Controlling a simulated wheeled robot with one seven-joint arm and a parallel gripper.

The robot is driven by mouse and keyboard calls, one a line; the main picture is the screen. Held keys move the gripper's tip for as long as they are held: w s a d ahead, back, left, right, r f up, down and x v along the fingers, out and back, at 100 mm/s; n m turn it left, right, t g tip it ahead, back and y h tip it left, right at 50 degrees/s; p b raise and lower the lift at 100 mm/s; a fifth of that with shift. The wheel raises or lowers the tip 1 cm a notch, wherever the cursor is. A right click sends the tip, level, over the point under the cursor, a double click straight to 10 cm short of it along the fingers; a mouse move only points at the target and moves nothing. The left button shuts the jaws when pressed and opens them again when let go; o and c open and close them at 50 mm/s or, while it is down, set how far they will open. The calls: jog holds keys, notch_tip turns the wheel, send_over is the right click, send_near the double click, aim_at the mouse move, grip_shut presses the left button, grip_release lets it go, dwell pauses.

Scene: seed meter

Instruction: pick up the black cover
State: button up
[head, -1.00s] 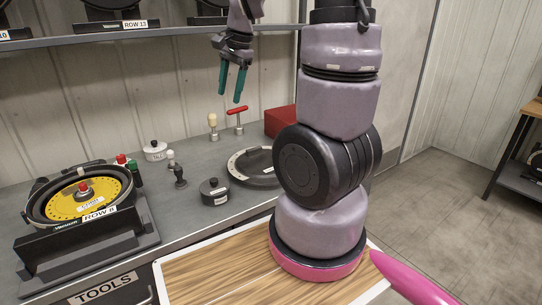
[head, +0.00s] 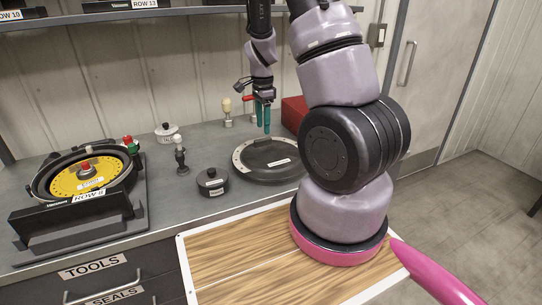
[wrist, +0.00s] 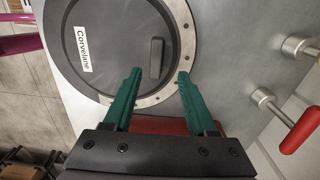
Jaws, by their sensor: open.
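The black cover (head: 259,160) is a broad round disc lying flat on the grey bench, with a pale holed ring around its edge, a raised bar handle and a white label. In the wrist view the cover (wrist: 115,65) fills the upper left, its label reading "Corvelane", with the bar handle (wrist: 156,58) just beyond my fingertips. My gripper (wrist: 160,73) has its two green fingers spread, with nothing between them. In the head view my gripper (head: 264,130) points down over the back part of the cover. The exact height gap is unclear.
A small black lidded pot (head: 212,182) and a dark knobbed tool (head: 181,157) stand left of the cover. A red box (head: 294,113) and a red T-handle (wrist: 301,130) are close by. A yellow seed disc unit (head: 85,178) stands at left. A shelf (head: 170,13) runs above.

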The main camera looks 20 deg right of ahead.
aim_at(263, 139)
jog(key=f, duration=0.5)
jog(key=shift+s+a, duration=0.25)
jog(key=shift+s, duration=0.05)
grip_shut()
